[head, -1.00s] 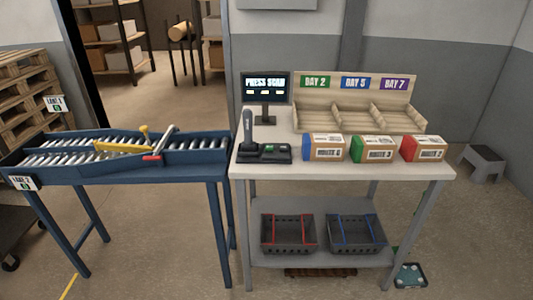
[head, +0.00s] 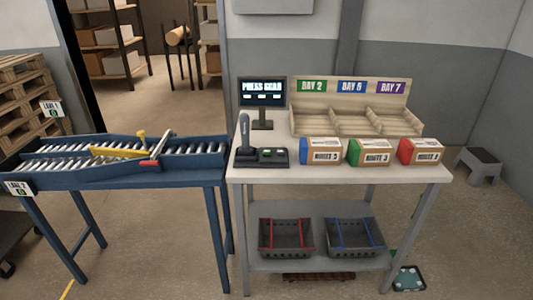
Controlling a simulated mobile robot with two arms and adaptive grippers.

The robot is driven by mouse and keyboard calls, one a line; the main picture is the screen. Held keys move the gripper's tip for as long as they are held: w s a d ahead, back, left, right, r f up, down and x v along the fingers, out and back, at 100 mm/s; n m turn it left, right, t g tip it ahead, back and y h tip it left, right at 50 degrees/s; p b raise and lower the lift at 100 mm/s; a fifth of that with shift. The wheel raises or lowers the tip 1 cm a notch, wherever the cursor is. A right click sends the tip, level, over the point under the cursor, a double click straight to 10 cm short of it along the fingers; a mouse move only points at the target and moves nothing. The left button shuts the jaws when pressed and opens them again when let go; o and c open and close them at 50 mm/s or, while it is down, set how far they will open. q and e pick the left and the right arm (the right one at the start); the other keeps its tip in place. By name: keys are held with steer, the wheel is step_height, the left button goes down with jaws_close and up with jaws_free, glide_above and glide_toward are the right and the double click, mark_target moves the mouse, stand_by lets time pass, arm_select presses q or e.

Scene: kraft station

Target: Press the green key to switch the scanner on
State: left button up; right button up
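The scanner base (head: 262,157) is a dark unit on the left part of the pale table. The handheld scanner (head: 245,131) stands upright at its left end. The green key (head: 267,152) is a small green patch on top of the base. A screen (head: 263,92) on a stand behind it reads "PRESS SCAN". Neither of my grippers shows in the head view.
Three cartons, blue (head: 320,151), green (head: 368,152) and red (head: 419,151), stand along the table's front edge (head: 340,172). A wooden bay rack (head: 350,88) stands behind them. A blue roller conveyor (head: 190,177) adjoins on the left. Two baskets (head: 286,236) sit on the lower shelf.

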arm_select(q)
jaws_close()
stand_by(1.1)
